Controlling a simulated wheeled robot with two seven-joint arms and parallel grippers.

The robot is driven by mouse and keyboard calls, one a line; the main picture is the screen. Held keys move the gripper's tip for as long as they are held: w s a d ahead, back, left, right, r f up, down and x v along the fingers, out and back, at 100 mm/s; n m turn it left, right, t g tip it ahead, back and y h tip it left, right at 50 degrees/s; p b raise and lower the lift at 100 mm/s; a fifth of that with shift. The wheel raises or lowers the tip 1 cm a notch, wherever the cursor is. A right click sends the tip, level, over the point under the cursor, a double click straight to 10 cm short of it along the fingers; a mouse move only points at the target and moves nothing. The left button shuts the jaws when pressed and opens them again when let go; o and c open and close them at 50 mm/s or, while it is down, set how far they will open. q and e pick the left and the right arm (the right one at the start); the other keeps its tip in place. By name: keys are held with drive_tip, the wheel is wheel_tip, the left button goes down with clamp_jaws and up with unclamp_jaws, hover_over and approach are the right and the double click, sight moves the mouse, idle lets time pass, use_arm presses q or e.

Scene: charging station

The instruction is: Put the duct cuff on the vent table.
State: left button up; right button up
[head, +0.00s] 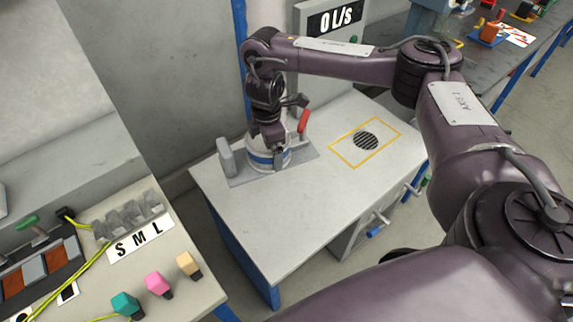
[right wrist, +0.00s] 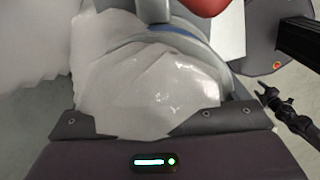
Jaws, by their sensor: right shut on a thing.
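The duct cuff (head: 262,159), white with a blue band, stands on a grey base plate (head: 302,158) at the back left of the vent table (head: 270,220). My right gripper (head: 271,138) reaches down onto its top and is shut on its white material. In the right wrist view the cuff (right wrist: 150,85) shows as pale, creased, glossy material between the jaws, with the blue band (right wrist: 213,45) behind. The round dark vent grille (head: 366,141) lies inside a yellow outline to the right, uncovered. My left gripper is not in view.
A red handle (head: 304,121) stands close beside the gripper, and a grey upright block (head: 226,157) stands at the plate's left end. A display (head: 335,20) reads 0 l/s. Coloured blocks and an S M L label (head: 140,240) are on the left bench. The table's front is clear.

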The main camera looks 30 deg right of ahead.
drive_tip(key=shift+d+f+n, duration=1)
drive_tip(key=shift+f, duration=0.15)
drive_tip(key=shift+d+f+n, duration=0.2)
drive_tip(key=shift+f+n, duration=0.1)
drive_tip(key=b, duration=0.9)
hover_over(280, 199)
wheel_tip(280, 199, down, 16)
drive_tip(key=shift+w, duration=0.1)
use_arm(q)
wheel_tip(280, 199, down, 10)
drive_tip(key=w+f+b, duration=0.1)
drive_tip(key=b, duration=0.1)
use_arm(e)
wheel_tip(280, 199, down, 2)
drive_tip(key=shift+f, duration=0.15)
drive_tip(key=shift+f+b, duration=0.4)
drive_tip(key=shift+f, duration=0.5)
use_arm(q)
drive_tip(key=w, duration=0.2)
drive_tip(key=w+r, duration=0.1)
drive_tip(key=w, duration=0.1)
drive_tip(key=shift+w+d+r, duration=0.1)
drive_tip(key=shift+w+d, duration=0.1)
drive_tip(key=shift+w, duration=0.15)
use_arm(e)
drive_tip(key=shift+r, duration=0.1)
